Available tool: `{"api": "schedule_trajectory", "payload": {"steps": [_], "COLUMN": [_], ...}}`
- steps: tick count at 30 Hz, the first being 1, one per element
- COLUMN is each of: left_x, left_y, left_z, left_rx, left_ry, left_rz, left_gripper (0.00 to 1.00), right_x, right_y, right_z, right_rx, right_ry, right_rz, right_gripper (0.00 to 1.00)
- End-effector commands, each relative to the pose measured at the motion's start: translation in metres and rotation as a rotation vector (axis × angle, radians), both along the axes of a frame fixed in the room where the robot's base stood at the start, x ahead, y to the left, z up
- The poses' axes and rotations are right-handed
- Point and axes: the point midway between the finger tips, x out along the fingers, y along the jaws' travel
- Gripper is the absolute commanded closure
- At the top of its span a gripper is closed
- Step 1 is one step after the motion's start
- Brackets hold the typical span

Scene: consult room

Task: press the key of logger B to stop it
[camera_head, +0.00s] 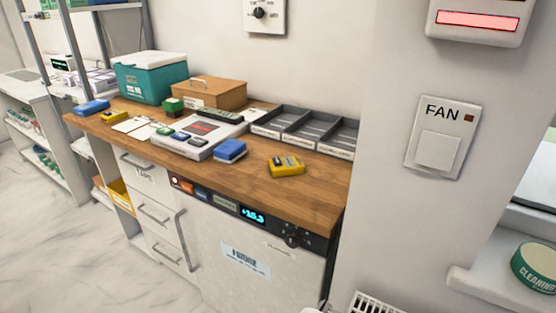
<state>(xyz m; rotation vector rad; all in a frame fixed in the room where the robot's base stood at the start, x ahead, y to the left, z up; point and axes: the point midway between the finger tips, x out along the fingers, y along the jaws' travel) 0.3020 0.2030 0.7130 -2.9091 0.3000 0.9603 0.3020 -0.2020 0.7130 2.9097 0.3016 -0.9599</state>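No label "logger B" is readable, so I cannot tell which device it is. A yellow device (286,166) with a small dark display lies alone on the right part of the wooden counter. A blue device (230,150) lies left of it, by the edge of a light box or tray (194,148) holding small coloured items. Another blue device (92,107) lies at the counter's far left end. A small green device (173,104) stands before the brown box. Keys are too small to make out. Neither gripper is in view.
The wooden counter (313,190) carries a teal cooler (150,78), a brown box (215,93), a dark remote-like item (219,116) and a grey divided tray (262,126). Below is a fridge with a lit display (252,215). A FAN switch (440,138) is on the wall.

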Motion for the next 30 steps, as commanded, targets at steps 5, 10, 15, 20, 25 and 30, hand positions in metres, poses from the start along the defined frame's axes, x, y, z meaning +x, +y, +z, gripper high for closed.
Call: {"api": "schedule_trajectory", "payload": {"steps": [5, 10, 15, 20, 25, 30], "left_x": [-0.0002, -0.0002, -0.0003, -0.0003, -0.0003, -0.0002], "left_y": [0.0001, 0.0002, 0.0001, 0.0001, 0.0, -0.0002], "left_z": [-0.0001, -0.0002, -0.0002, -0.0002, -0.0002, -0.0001], "left_rx": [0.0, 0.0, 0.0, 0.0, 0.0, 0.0], "left_ry": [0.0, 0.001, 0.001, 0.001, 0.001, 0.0], "left_rz": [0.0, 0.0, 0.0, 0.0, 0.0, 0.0], "left_gripper": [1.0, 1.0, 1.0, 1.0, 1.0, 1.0], "right_x": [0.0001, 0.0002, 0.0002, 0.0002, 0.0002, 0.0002], "right_y": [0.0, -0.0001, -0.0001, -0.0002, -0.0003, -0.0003], "right_z": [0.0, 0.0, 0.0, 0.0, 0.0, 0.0], "right_rx": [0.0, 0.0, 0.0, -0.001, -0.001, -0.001], "right_ry": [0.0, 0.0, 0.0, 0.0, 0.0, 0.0], "right_rz": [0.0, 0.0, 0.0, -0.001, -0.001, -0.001], "right_gripper": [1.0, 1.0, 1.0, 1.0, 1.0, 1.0]}}
